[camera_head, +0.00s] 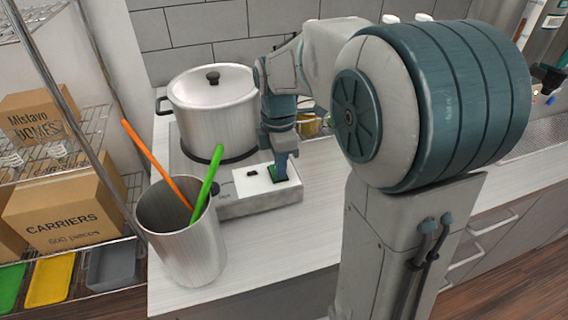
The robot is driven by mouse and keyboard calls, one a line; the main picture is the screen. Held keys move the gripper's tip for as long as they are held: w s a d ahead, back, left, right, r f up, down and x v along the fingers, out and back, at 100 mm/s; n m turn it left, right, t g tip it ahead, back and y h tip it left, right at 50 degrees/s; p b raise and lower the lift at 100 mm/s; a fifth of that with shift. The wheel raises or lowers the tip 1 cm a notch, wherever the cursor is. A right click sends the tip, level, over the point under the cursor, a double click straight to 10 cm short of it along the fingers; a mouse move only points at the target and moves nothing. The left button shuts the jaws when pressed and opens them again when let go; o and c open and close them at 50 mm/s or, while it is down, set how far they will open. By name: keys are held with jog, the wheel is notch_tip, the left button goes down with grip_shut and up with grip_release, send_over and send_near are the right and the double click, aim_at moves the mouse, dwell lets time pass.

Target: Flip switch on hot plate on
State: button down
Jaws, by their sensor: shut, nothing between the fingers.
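The hot plate (232,211) lies on the counter, with a white control panel (238,188) at its front right. A small dark knob or switch (252,173) shows on the panel. A dark green patch beside it lies at my gripper's tip; I cannot tell whether it is a switch or part of the gripper. My gripper (279,174) is shut and points down at the right part of the panel, touching it or just above it. Its tip hides what is directly beneath. A lidded steel pot (212,110) stands on the plate's rear part.
A tall steel container (180,246) with an orange stick (156,160) and a green stick (206,185) stands at the counter's front left, close to the panel. A wire rack with boxes (65,212) is at left. Counter right of the panel is partly hidden by my arm.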

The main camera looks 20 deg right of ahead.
jog(key=shift+w+a, duration=0.1)
jog(key=shift+a, duration=0.05)
jog(key=shift+w+r+p, duration=0.2)
jog(key=shift+w+p, duration=0.3)
jog(key=shift+w, duration=0.2)
notch_tip(320, 180, up, 14)
jog(key=w, duration=0.1)
jog(key=shift+w, duration=0.15)
jog(key=shift+f, duration=0.15)
dwell(0.3)
